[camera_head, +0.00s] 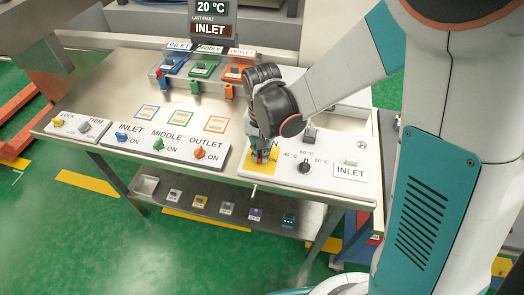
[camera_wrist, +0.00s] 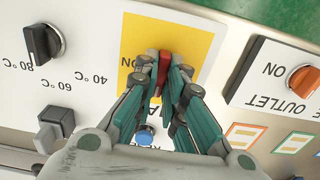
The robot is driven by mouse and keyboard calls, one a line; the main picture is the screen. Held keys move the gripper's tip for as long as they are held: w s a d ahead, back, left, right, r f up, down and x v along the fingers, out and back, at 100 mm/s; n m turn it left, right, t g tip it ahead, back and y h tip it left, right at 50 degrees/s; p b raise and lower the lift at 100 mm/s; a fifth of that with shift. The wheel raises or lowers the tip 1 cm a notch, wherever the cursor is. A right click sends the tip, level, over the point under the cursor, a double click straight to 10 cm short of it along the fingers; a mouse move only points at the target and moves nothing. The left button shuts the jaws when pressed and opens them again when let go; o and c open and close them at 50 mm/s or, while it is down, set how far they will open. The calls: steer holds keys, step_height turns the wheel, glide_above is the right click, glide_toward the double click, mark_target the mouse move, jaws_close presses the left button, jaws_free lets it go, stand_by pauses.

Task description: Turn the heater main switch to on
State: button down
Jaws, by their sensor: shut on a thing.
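The heater main switch is a red handle (camera_wrist: 163,68) on a yellow plate (camera_wrist: 190,40) with the word ON beside it, in the wrist view. My gripper (camera_wrist: 162,80) is shut on the red handle, with its teal fingers on both sides of it. In the head view my gripper (camera_head: 262,150) reaches down onto the yellow plate (camera_head: 262,168) at the left of the white panel (camera_head: 330,178), and the red handle shows only in small part between the fingers. The handle's exact angle against the ON mark is hard to tell.
A black temperature knob (camera_head: 305,167) and an INLET label (camera_head: 349,171) are right of my gripper. Orange OUTLET (camera_head: 200,153), green MIDDLE (camera_head: 158,144) and blue INLET (camera_head: 121,138) switches stand left. A blue button (camera_wrist: 144,135) lies close under my fingers. A display (camera_head: 211,15) reads 20 °C.

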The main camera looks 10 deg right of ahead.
stand_by(0.6)
steer(key=shift+m+b, duration=0.35)
steer(key=shift+m, duration=1.05)
steer(key=shift+m+b, duration=0.3)
steer(key=shift+m, duration=1.1)
steer(key=shift+m+b, duration=0.35)
steer(key=shift+m, duration=1.05)
